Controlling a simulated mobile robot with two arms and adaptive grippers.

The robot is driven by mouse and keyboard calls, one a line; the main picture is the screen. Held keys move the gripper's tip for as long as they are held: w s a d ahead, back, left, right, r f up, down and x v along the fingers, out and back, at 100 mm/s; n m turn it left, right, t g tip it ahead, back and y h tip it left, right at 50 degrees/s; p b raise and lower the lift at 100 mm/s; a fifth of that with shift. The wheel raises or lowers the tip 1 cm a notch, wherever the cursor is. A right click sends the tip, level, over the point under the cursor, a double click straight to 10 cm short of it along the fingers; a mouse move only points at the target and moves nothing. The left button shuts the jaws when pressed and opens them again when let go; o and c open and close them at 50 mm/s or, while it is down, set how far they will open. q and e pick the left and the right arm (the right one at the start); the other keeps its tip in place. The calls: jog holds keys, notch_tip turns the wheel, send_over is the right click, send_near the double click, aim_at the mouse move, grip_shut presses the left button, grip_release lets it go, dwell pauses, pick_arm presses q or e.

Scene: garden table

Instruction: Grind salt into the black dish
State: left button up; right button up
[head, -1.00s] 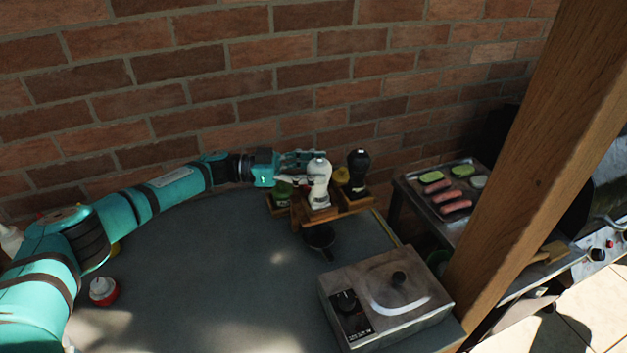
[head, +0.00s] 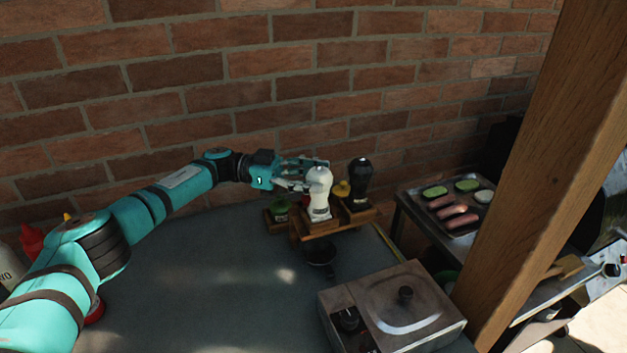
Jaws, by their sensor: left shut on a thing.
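The white salt grinder (head: 319,196) stands upright at the front of a small wooden rack (head: 322,228) near the brick wall. My left gripper (head: 308,178) reaches in from the left and is shut on the white grinder near its upper part. A black grinder (head: 359,182) stands just to the right on the rack. The small black dish (head: 320,253) sits on the table in front of the rack, below the white grinder. Its inside is too dark to make out. My right gripper is not in view.
A metal box with a lid (head: 393,305) stands at the table's front right. A wooden post (head: 550,170) rises at the right. A tray of sausages and green slices (head: 455,208) lies behind it. Red and white bottles (head: 32,240) stand far left. The table's middle (head: 210,270) is clear.

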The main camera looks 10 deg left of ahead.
pick_arm(q)
jog(key=shift+s+f, duration=0.1)
jog(key=shift+f, duration=0.1)
jog(key=o, duration=1.2)
jog(key=shift+r, duration=0.1)
jog(key=a, duration=1.2)
jog(key=shift+c, duration=0.2)
